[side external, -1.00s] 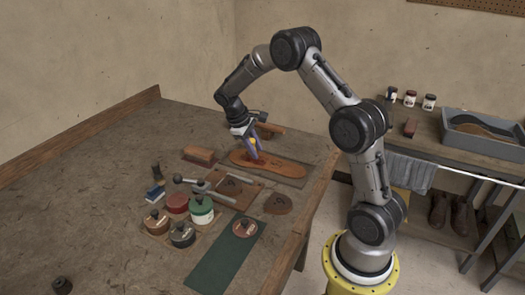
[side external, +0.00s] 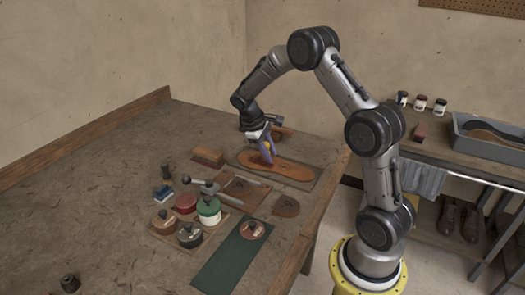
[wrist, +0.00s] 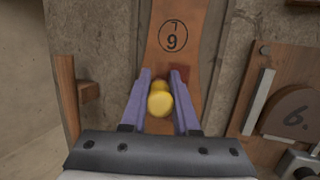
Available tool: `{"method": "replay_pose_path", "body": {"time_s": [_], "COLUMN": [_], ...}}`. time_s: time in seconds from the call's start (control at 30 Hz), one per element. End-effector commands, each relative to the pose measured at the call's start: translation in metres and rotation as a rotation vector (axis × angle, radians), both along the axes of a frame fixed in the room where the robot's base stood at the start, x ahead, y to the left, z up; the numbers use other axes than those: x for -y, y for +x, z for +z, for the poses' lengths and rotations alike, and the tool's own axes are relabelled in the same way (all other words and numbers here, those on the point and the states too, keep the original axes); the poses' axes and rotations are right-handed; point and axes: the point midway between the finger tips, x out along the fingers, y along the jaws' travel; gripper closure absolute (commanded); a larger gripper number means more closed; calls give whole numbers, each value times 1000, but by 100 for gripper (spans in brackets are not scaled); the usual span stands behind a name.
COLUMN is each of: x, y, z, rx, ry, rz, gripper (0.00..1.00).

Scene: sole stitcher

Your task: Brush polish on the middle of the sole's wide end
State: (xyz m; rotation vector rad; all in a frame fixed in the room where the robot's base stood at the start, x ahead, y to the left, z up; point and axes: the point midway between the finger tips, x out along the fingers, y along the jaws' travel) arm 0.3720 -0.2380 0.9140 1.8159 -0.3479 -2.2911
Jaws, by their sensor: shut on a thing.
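The tan leather sole (side external: 290,170) lies flat on a dark rectangular mat on the bench; it also shows in the wrist view (wrist: 172,62), marked with a circled figure. My gripper (side external: 268,157) stands over the sole's left part in the side view. In the wrist view my gripper (wrist: 160,85) has its purple fingers closed on a yellow rounded handle (wrist: 160,100), likely the brush. The brush's lower end is hidden, so I cannot tell whether it touches the sole. A dark red patch (wrist: 182,76) shows beside the right finger.
Red (side external: 186,202) and green (side external: 209,210) tins and several others stand at the front left. A wooden block (side external: 208,157) lies left of the sole. A board (side external: 240,187) with a dark piece and a green mat (side external: 232,256) lie in front. The bench's left part is mostly clear.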

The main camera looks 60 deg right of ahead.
Motion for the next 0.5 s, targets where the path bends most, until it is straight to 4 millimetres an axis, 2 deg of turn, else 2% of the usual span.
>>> {"method": "replay_pose_path", "body": {"time_s": [0.5], "x": [0], "y": [-48], "z": [0], "rx": [-2], "ry": [1], "rz": [-2], "gripper": [100]}}
